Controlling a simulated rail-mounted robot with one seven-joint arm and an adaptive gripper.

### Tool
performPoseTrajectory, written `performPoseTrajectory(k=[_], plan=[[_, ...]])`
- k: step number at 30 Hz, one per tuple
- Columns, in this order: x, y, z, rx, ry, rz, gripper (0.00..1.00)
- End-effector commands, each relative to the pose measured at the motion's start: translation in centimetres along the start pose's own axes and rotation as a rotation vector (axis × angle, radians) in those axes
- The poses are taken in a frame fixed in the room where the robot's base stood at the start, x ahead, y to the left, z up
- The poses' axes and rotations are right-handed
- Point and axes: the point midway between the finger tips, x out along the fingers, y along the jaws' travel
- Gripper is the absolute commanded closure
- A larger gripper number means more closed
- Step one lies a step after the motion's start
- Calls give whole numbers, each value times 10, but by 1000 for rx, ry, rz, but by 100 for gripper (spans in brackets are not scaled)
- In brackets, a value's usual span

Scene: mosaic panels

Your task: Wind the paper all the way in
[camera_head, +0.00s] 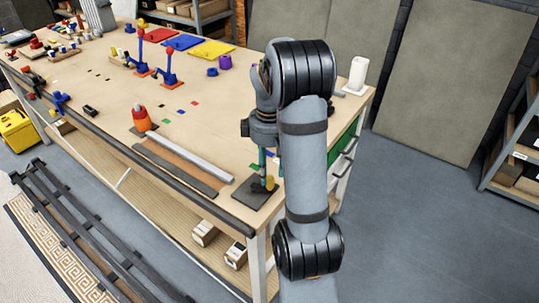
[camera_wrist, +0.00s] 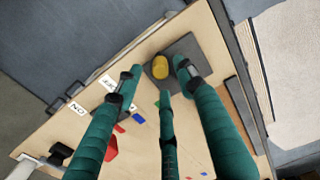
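A yellow knob-like piece (camera_head: 270,183) stands on a dark square plate (camera_head: 250,194) at the near corner of the bench. In the wrist view the yellow piece (camera_wrist: 160,67) lies just beyond my fingertips, with the dark plate (camera_wrist: 190,48) around it. My gripper (camera_wrist: 158,80) has teal fingers spread apart, with nothing held between them. In the head view my gripper (camera_head: 267,166) points down over the plate, partly hidden by my arm. A white upright cylinder (camera_head: 357,73) stands at the bench's right edge; I cannot tell whether it is the paper.
Coloured trays (camera_head: 211,49) lie farther back. Small coloured chips are scattered across the top. Shelving (camera_head: 515,150) stands at the right.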

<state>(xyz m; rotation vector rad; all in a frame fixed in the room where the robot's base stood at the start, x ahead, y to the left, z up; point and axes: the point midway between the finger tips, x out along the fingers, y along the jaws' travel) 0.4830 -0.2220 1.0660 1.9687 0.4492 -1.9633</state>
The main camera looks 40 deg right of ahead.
Motion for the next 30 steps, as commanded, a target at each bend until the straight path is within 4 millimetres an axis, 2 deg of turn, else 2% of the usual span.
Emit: performPoseTrajectory(k=[1,6,12,30], plan=[[-12,1,-1,1,5,5,61],[-46,1,-1,0,3,5,61],[-68,0,-1,-1,2,2,61],[-71,0,0,-1,0,-1,61]])
